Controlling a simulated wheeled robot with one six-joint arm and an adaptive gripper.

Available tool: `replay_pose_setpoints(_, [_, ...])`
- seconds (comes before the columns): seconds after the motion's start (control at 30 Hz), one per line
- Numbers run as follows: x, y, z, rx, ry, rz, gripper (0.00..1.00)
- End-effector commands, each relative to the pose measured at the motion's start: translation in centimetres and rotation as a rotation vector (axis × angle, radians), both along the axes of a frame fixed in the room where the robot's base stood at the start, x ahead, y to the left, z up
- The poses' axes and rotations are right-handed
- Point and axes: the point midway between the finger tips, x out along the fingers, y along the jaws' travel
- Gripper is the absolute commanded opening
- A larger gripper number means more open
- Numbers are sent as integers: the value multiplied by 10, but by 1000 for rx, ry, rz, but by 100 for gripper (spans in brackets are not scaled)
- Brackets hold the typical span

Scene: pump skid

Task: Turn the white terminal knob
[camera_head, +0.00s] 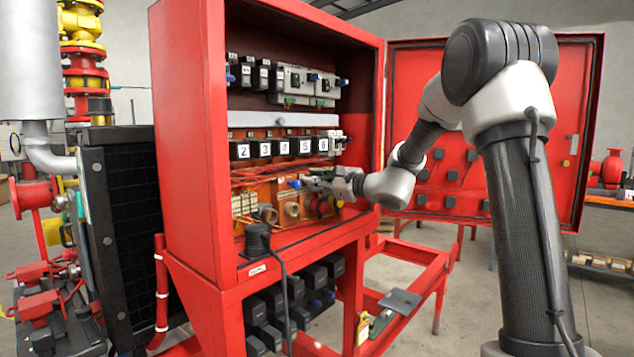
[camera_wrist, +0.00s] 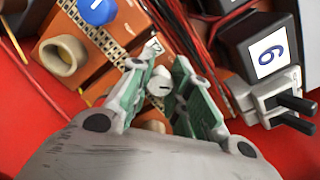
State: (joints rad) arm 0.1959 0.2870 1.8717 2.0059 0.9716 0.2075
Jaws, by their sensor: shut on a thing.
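The white terminal knob (camera_wrist: 159,84) shows in the wrist view between the fingertips of my gripper (camera_wrist: 160,92). It has a dark slot mark on its face. The green-lined fingers are shut on it from both sides. In the head view my gripper (camera_head: 318,184) reaches into the lower part of the open red cabinet (camera_head: 190,130), at the orange terminal blocks. The knob is hidden there by the gripper and too small to tell.
A beige ring-shaped terminal (camera_wrist: 64,56) and a blue knob (camera_wrist: 97,10) sit left of the fingers. A black block marked 6 (camera_wrist: 268,52) and a grey switch with black levers (camera_wrist: 275,98) are close on the right. Red wires run above. The cabinet door (camera_head: 500,130) stands open.

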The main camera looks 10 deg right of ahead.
Motion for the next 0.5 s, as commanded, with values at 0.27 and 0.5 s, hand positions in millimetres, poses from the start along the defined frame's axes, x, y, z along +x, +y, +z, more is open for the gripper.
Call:
replay_pose_setpoints(0.27, [0,0,-1,-213,-152,0,0])
replay_pose_setpoints(0.5, [0,0,-1,-386,-279,1,0])
